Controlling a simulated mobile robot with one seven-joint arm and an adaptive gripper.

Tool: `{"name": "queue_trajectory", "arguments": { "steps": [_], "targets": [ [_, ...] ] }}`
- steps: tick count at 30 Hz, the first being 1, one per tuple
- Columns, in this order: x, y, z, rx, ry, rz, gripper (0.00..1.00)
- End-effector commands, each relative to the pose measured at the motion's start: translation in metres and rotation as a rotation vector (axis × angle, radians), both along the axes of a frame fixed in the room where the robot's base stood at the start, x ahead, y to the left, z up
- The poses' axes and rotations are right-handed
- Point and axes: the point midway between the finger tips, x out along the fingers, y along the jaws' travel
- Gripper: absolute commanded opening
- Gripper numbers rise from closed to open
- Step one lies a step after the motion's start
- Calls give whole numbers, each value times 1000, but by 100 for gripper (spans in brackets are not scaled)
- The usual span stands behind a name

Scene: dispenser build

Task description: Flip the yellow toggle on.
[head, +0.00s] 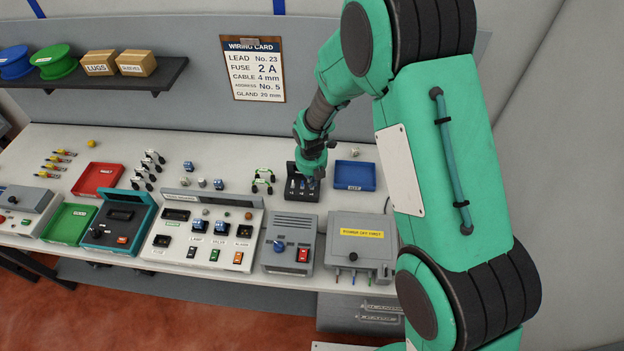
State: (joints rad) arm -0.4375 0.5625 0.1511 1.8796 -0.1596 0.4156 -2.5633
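The orange-yellow one is the closest match to the yellow toggle. It sits at the right end of the row; its on or off position is too small to tell. My gripper (306,178) points down at a black holder (292,194) with small blue-and-white parts, behind and to the right of the panel. It is well apart from the switch. Its fingertips are too small and partly hidden to show whether they are open or shut.
A grey box (290,225) with a blue knob and red switch stands right of the panel. Beside it is a grey box (372,268) with a yellow label. Left are a teal case (100,240), red tray (82,190) and green tray (52,236). A blue tray (340,168) lies behind.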

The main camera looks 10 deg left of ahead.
Motion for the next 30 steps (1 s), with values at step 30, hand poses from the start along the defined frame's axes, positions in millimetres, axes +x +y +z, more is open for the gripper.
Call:
{"name": "queue_trajectory", "arguments": {
  "steps": [30],
  "targets": [
    [11, 0, -72, 1, 0, -1, 0]
  ]
}}
